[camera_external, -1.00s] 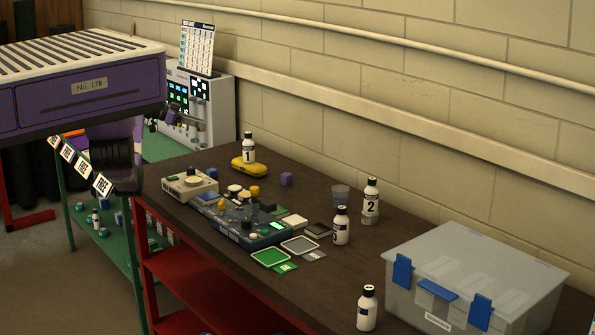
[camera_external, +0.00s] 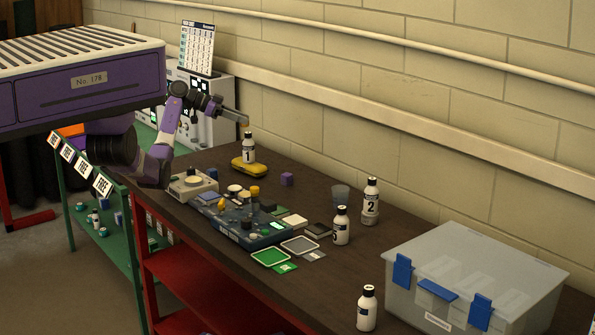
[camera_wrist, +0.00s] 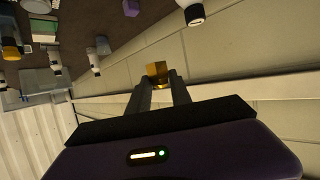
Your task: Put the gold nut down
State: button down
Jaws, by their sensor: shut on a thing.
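My gripper (camera_external: 241,120) is shut on a small gold nut (camera_external: 244,124), held in the air at the fingertips. In the external view the nut appears just above the black cap of bottle 1 (camera_external: 248,153); the difference in depth is hard to tell. In the wrist view the nut (camera_wrist: 157,69) sits between the two dark fingertips of my gripper (camera_wrist: 159,84), with the wall behind it. There bottle 1 (camera_wrist: 192,13) shows up and to the right, apart from the nut. Nothing is seen touching the nut except the fingers.
Bottle 1 stands at a yellow case (camera_external: 246,170) on the dark bench (camera_external: 315,177). A blue tray of small parts (camera_external: 262,238), a purple cube (camera_external: 287,179), bottle 2 (camera_external: 370,205) and a clear lidded box (camera_external: 450,255) share the bench. The wall (camera_external: 330,110) runs close behind.

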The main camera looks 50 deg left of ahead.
jog(key=w+d+m+g+h+p, duration=0.15)
jog(key=w+d, duration=0.35)
jog(key=d, duration=0.8)
jog(key=m+g+h+p, duration=0.1)
jog(key=m, duration=0.1)
send_over(319, 198)
notch_tip(319, 198, down, 20)
jog(key=shift+f+p, duration=0.1)
jog(key=shift+p, duration=0.75)
jog(key=shift+f, duration=0.1)
jog(key=c, duration=1.2)
grip_release()
jog(key=shift+o, duration=0.2)
jog(key=shift+r, duration=0.25)
jog(key=b+v, duration=0.1)
jog(key=v, duration=1.1)
jog(key=shift+a+f, duration=0.1)
jog(key=shift+f, duration=0.05)
